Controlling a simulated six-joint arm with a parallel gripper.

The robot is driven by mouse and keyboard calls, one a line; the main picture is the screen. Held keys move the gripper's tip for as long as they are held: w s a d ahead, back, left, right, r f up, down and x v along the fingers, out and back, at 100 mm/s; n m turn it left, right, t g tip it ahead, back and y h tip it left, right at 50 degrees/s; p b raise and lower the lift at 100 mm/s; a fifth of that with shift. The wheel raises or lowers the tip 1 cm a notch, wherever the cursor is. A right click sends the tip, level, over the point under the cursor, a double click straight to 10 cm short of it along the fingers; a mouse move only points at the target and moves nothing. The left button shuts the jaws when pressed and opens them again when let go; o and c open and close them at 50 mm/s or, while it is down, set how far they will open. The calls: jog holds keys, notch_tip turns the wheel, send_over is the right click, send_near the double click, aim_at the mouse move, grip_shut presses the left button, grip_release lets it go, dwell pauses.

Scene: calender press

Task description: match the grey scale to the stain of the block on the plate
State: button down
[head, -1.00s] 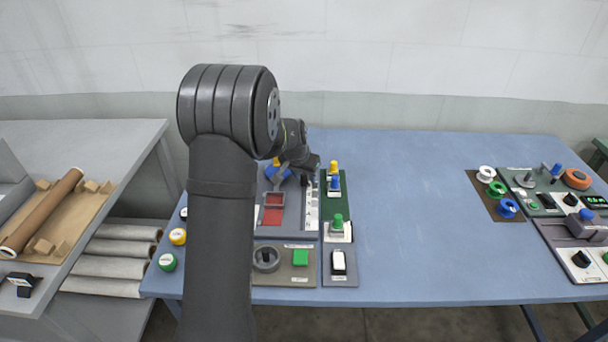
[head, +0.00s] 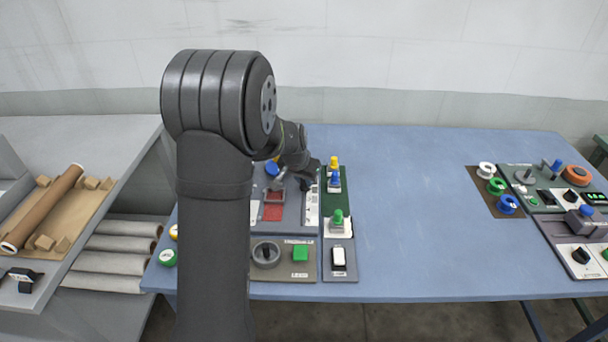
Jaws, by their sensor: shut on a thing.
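My gripper (head: 306,183) is over the upper right part of the grey panel, just above the pale scale strip (head: 312,208). It is shut on a small dark piece, mostly hidden by the fingers, at the strip's upper end. The strip's grey steps are too small to read. A blue round part (head: 271,169) shows behind the frame, partly beside my wrist. I cannot make out the stained block or its plate clearly.
Right of the panel, a green strip holds yellow (head: 334,163), blue (head: 335,181) and green (head: 337,217) stamp-like pieces. In front are a grey ring (head: 266,254), a green button (head: 300,253) and a rocker switch (head: 339,259).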

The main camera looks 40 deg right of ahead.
jog(key=c, duration=1.3)
grip_release()
jog(key=shift+r, duration=0.15)
jog(key=v, duration=1.7)
jog(key=shift+a, duration=0.15)
jog(key=shift+s, duration=0.1)
jog(key=x, duration=1.7)
jog(key=shift+d, duration=0.2)
